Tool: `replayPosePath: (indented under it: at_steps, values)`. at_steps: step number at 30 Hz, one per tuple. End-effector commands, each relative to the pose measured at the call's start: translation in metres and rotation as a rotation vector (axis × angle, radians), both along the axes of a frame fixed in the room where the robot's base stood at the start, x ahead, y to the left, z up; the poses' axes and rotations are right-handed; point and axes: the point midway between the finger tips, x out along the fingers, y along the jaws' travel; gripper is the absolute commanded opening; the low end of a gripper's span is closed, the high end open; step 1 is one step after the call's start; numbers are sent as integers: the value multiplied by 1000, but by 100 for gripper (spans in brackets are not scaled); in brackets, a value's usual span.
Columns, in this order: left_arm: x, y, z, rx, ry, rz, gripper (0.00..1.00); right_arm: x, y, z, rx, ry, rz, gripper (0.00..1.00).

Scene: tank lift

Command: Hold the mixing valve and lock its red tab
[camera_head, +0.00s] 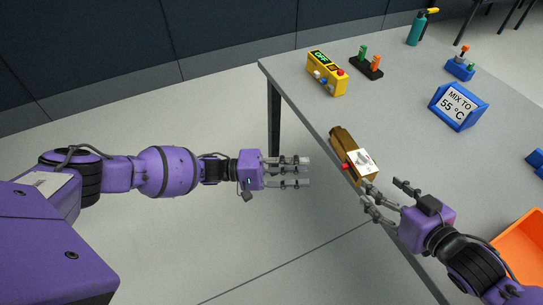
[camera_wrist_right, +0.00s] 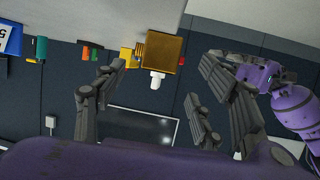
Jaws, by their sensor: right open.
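The mixing valve (camera_head: 340,139) is a brass-coloured block with a white plate on it, at the near left edge of the grey table in the head view. Its red tab (camera_head: 345,166) sticks out at its lower left side. In the right wrist view the valve (camera_wrist_right: 165,48) shows end-on, beyond the fingers. My right gripper (camera_head: 381,189) is open and empty, just to the lower right of the valve, apparently without contact. My left gripper (camera_head: 303,171) is empty, off the table to the left of the valve; its finger spread is unclear from this angle.
On the table (camera_head: 300,101) stand a yellow control box (camera_head: 325,75), a black stand with green and orange handles (camera_head: 367,66), and a blue sign (camera_head: 458,107) reading "MIX TO 55 °C". An orange bin (camera_head: 522,250) sits beside my right arm. The floor below my left arm is clear.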

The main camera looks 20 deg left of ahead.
Motion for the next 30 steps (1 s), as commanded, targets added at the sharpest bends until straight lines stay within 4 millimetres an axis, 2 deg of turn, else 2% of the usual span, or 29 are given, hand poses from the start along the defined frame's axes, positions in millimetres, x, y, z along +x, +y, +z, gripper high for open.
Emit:
replayPosePath:
  at_steps: [6,12,23,24,30]
  values:
    - [2,-1,3,-1,-6,-1,31,27,20,-12,2,-2,0,64]
    - [2,-1,3,-1,-5,-1,31,43,32,-22,0,-2,-1,64]
    - [2,-1,3,-1,-5,-1,31,48,37,-25,0,-1,0,64]
    - [2,-1,3,-1,-5,-1,31,48,37,-25,-1,-1,0,63]
    - [2,-1,3,-1,-5,-1,31,48,36,-25,0,-1,0,36]
